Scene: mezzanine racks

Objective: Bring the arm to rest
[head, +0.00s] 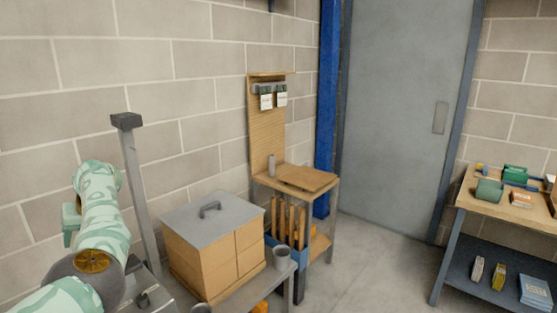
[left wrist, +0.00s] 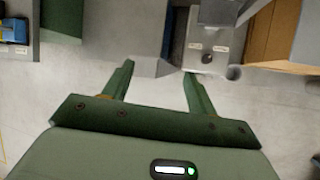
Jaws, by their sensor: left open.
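My left arm (head: 100,220) comes in from the lower left in the head view, bent upward in front of the block wall. Its gripper cannot be made out clearly there. In the left wrist view my left gripper (left wrist: 158,70) is open, with its two green fingers spread apart and nothing between them. Pale floor shows past the fingers. My right arm and gripper are in neither view.
Behind are a wooden stand (head: 298,180) and a blue post (head: 327,100). A loaded bench (head: 510,208) stands right. Open floor (head: 375,260) lies between.

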